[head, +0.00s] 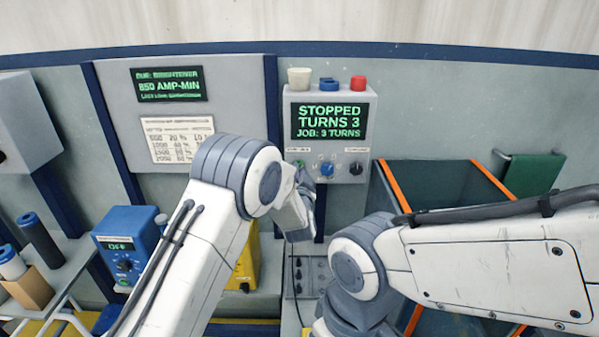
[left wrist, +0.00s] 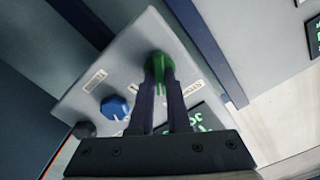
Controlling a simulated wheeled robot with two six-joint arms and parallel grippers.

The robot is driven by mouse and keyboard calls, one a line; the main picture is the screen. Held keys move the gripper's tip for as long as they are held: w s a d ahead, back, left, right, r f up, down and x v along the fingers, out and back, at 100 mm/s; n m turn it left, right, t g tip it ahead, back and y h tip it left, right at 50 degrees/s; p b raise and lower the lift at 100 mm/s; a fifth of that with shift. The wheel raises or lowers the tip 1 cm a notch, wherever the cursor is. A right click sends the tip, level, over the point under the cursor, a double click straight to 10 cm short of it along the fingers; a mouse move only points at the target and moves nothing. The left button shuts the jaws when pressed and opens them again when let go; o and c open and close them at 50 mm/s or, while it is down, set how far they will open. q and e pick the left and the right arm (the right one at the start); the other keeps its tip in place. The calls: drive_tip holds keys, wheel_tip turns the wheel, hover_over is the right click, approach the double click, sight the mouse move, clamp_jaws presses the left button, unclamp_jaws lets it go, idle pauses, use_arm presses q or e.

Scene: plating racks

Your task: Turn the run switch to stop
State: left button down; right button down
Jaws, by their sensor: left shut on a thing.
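The grey control box (head: 330,120) on the back wall has a display (head: 330,121) reading "STOPPED TURNS 3 JOB: 3 TURNS". Along its lower front are a green knob (head: 300,163), a blue knob (head: 327,169) and a black knob (head: 356,168). In the left wrist view my left gripper (left wrist: 163,84) is shut on the green knob (left wrist: 158,62), with one finger on each side. The blue knob (left wrist: 115,106) is beside it. In the head view my left wrist hides most of the gripper. My right gripper is out of view. The small labels are unreadable.
White, blue and red pieces top the control box. A blue unit reading "OFF" (head: 125,245) stands at lower left. An orange-edged bin (head: 470,170) is right of the box, partly behind my right arm.

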use_arm(q)
drive_tip(key=shift+a+n+b, duration=0.15)
drive_tip(key=shift+n+b, duration=3.35)
drive_tip(key=shift+b, duration=1.5)
drive_tip(key=shift+a+n+b, duration=0.15)
drive_tip(key=shift+n+b, duration=3.35)
drive_tip(key=shift+b, duration=1.45)
drive_tip(key=c, duration=0.9)
unclamp_jaws()
drive_tip(key=s+b, duration=0.2)
drive_tip(key=s, duration=0.8)
drive_tip(key=shift+s+b, duration=0.3)
drive_tip(key=shift+b, duration=0.05)
